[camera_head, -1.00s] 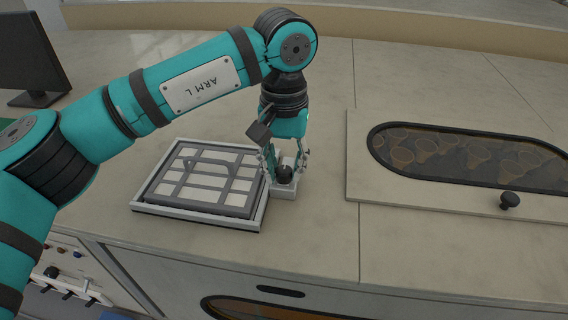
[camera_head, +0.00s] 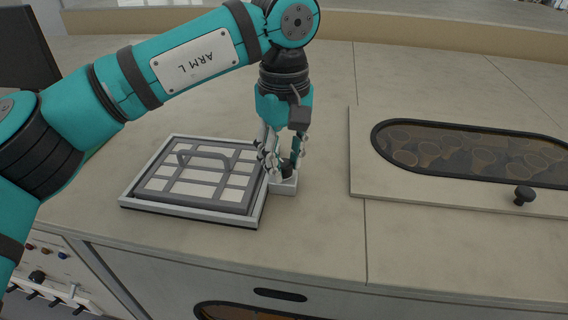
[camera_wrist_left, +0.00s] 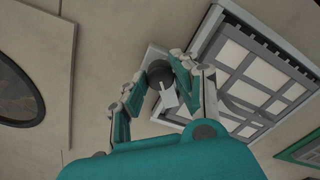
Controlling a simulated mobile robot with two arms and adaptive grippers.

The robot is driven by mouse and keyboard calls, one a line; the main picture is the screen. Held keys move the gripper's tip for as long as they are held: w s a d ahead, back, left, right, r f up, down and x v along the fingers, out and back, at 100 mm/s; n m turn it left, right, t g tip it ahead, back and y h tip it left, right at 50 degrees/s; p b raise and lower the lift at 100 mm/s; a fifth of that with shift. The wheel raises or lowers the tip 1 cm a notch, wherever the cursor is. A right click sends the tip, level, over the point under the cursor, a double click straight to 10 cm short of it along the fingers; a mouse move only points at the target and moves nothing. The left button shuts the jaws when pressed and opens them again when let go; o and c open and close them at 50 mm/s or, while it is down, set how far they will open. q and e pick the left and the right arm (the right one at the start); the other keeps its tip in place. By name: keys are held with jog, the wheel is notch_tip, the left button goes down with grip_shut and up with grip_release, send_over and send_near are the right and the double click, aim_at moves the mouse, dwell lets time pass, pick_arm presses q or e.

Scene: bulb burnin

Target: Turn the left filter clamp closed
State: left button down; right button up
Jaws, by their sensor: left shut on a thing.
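The filter clamp is a black knob (camera_wrist_left: 160,73) on a small light block (camera_head: 284,186) at the right edge of the filter frame. My left gripper (camera_head: 281,163) points down over the block, with its fingers shut on the knob. In the left wrist view the knob sits between the two fingers (camera_wrist_left: 157,85), and a pale tab (camera_wrist_left: 169,97) shows beside it. The filter (camera_head: 196,180), a grey grid of pale panels with a handle, lies in the white frame (camera_head: 160,208). The fingers hide part of the knob. My right gripper is not in view.
To the right, a beige panel (camera_head: 365,185) has a dark oval window with several cup-like shapes behind it and a black knob (camera_head: 524,196). A dark monitor (camera_head: 25,55) stands at the far left. The counter between block and panel is clear.

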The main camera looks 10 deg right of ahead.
aim_at(283, 162)
pick_arm(q)
jog(key=n+b, duration=0.1)
jog(key=n, duration=0.3)
jog(key=shift+n, duration=0.3)
jog(key=shift+n+b, duration=0.8)
jog(key=shift+n, duration=1.7)
jog(key=c, duration=1)
grip_release()
notch_tip(283, 162, up, 12)
